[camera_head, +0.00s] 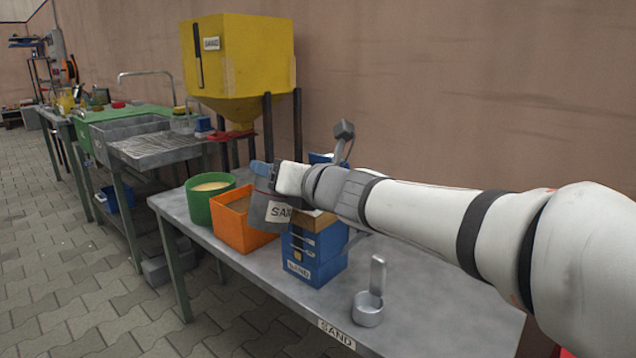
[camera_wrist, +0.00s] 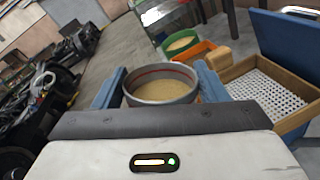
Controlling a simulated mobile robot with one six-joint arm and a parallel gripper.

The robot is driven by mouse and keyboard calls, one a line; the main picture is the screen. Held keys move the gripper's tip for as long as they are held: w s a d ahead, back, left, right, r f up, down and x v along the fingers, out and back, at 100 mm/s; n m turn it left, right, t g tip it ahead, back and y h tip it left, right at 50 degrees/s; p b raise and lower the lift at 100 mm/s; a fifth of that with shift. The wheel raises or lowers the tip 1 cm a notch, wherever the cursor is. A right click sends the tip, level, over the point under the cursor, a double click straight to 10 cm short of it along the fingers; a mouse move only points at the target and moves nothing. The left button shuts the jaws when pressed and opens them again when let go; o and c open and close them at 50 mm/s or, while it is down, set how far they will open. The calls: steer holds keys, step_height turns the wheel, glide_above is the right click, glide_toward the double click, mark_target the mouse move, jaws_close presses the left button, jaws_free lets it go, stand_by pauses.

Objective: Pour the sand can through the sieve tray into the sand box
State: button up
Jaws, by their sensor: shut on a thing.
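My gripper (camera_head: 270,174) is shut on the grey sand can (camera_head: 268,209), its blue fingers on both sides of it. The tray (camera_head: 318,221) sits on the blue sand box (camera_head: 318,268), partly hidden by my arm in the head view. The box's inside is hidden.
An orange bin (camera_head: 238,222) and a green tub (camera_head: 207,203), both holding sand, stand left of the box. A metal scoop (camera_head: 368,309) stands on the grey table (camera_head: 430,300) at right. A blue lid (camera_wrist: 288,38) stands raised behind the tray. A yellow hopper (camera_head: 240,65) stands behind.

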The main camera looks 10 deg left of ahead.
steer(key=shift+w+d+m+p, duration=0.35)
steer(key=shift+w+m+p, duration=0.2)
steer(key=shift+p, duration=1.2)
steer(key=shift+w+d+r+m+g+p, duration=0.1)
steer(key=shift+w+d+m+g+p, duration=0.25)
steer(key=shift+p, duration=1)
steer(key=shift+w+d+r+m+g+p, duration=0.15)
steer(key=shift+w+m+p, duration=0.3)
steer(key=shift+p, duration=0.85)
steer(key=shift+w+d+r+m+g+p, duration=0.15)
steer(key=shift+w+m+p, duration=0.25)
steer(key=shift+p, duration=1.5)
steer(key=shift+w+r+m+g+p, duration=0.15)
steer(key=shift+m+p, duration=0.4)
steer(key=shift+p, duration=1.35)
